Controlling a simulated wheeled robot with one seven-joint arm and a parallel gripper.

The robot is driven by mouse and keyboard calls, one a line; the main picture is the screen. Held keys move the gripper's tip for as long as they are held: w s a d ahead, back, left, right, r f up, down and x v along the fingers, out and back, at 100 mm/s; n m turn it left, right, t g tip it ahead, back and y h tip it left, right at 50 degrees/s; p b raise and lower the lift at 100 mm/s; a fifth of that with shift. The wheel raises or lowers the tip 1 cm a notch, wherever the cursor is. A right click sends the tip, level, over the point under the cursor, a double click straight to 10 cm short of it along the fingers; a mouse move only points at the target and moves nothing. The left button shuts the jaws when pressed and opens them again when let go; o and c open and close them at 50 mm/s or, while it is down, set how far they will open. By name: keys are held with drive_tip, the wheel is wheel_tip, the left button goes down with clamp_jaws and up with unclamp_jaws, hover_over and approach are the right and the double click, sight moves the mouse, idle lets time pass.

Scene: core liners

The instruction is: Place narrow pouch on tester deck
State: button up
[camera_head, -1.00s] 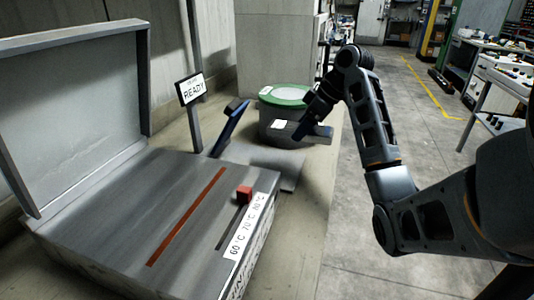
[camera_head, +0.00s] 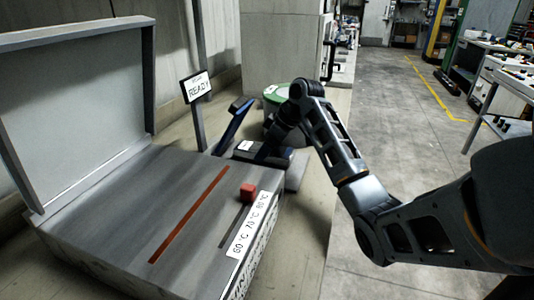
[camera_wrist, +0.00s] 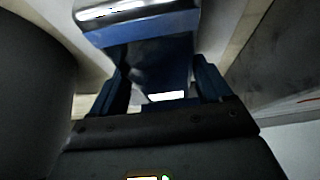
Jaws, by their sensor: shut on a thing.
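A dark narrow pouch with a white label (camera_head: 245,152) is in my gripper (camera_head: 268,150), low beside a blue tilted lever (camera_head: 233,124). In the wrist view the pouch (camera_wrist: 150,72) is dark blue between the blue fingers of my gripper (camera_wrist: 161,75), its white label near the finger bases. A grey flat deck (camera_head: 297,172) lies at the foot of the lever, mostly hidden by the pouch and gripper. I cannot tell whether the pouch touches it. A silver and blue part shows at the top of the wrist view; I cannot tell what it belongs to.
A grey sealer box (camera_head: 170,205) with a raised lid, red strip and red slider knob (camera_head: 248,192) fills the left. A READY sign (camera_head: 197,87) stands behind. A green-rimmed round bin (camera_head: 275,93) is beyond my arm. The bench is bare at the front right.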

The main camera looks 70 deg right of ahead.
drive_tip(key=shift+f, duration=1.1)
drive_tip(key=shift+f, duration=0.15)
drive_tip(key=o, duration=1.1)
drive_tip(key=v, duration=1.2)
